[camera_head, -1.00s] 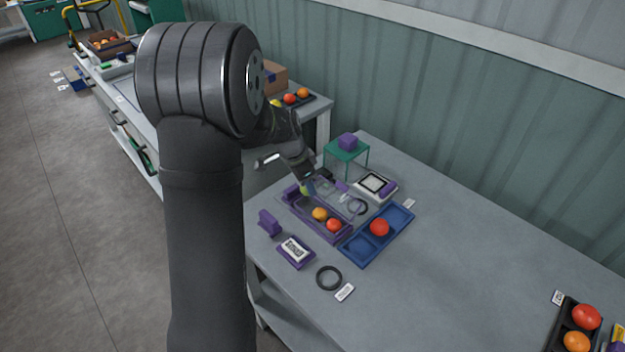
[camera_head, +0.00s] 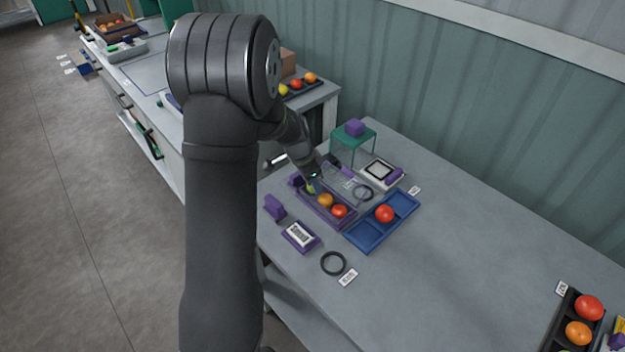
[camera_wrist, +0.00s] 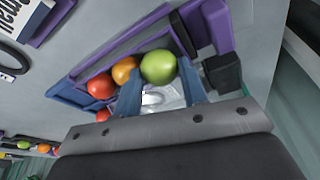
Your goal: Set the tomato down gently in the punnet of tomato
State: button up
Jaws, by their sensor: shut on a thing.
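My gripper (camera_head: 314,180) is shut on a yellow-green tomato (camera_wrist: 158,67), held between its two fingers in the wrist view. In the head view this tomato (camera_head: 311,188) shows just below the fingertips, at the far end of the purple punnet (camera_head: 338,224). An orange tomato (camera_head: 325,200) and a red tomato (camera_head: 340,211) sit in the punnet in a row with it. In the wrist view the orange tomato (camera_wrist: 125,70) is close beside the held one. I cannot tell whether the held tomato touches the punnet floor.
A blue tray (camera_head: 365,237) with a red tomato stands right of the punnet. A clear lid lies open beside the punnet. A purple block (camera_head: 274,207), a label device (camera_head: 300,236), a black ring (camera_head: 333,263), a scale (camera_head: 382,172) and a green stand (camera_head: 353,134) surround it.

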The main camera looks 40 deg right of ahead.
dwell(0.3)
jog(key=o, duration=0.8)
jog(key=shift+c, duration=0.4)
jog(key=shift+c, duration=1.2)
jog(key=shift+r, duration=0.1)
jog(key=shift+r, duration=2.95)
jog(key=shift+f, duration=0.1)
